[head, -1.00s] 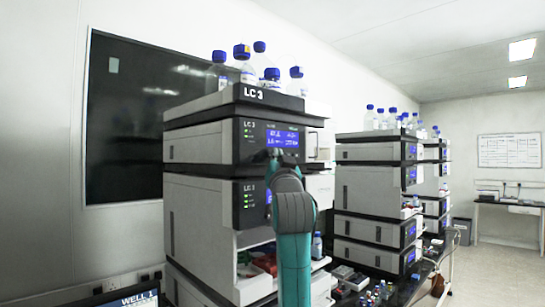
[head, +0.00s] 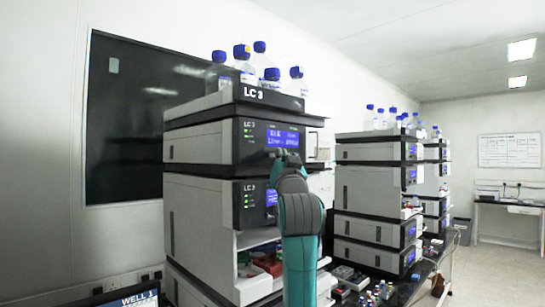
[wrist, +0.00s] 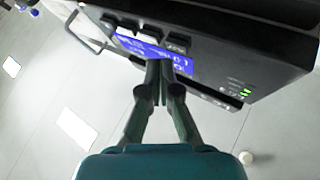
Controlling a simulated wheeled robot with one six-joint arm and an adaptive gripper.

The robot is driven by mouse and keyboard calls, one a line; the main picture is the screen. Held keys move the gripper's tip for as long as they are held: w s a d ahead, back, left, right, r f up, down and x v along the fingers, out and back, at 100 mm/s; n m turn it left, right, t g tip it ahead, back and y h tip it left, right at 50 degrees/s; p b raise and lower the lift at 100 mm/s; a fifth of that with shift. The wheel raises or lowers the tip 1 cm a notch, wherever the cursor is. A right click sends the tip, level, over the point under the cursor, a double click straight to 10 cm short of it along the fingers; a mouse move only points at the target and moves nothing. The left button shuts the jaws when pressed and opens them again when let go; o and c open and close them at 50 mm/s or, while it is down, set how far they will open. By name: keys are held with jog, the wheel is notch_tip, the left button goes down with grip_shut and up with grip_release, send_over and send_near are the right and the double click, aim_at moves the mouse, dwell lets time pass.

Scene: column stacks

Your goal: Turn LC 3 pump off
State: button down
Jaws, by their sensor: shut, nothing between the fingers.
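The LC 3 stack (head: 205,150) stands at the centre left of the head view, its name on the top tray. Its upper module, the pump unit (head: 250,158) as far as I can tell, has a dark front panel with a lit blue screen (head: 283,138) and green lights. In the wrist view, the dark panel (wrist: 235,50) is tilted, with the blue screen (wrist: 150,50) and small buttons (wrist: 176,43) beside it. My gripper (wrist: 160,66) is shut and empty, its tips at the screen's edge. I cannot tell whether they touch. In the head view, my arm hides the panel's lower part.
Several blue-capped bottles (head: 245,68) stand on top of the stack. A second LC module (head: 250,203) sits below, partly behind my arm. More stacks (head: 372,190) stand to the right. Small vials (head: 378,292) lie on the bench. Open floor (head: 497,270) is at the far right.

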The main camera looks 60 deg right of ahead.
jog(key=shift+s+a, duration=0.2)
jog(key=shift+s, duration=0.6)
jog(key=shift+s+a, duration=0.15)
jog(key=shift+s, duration=0.7)
jog(key=shift+s+a, duration=0.2)
jog(key=shift+s, duration=0.6)
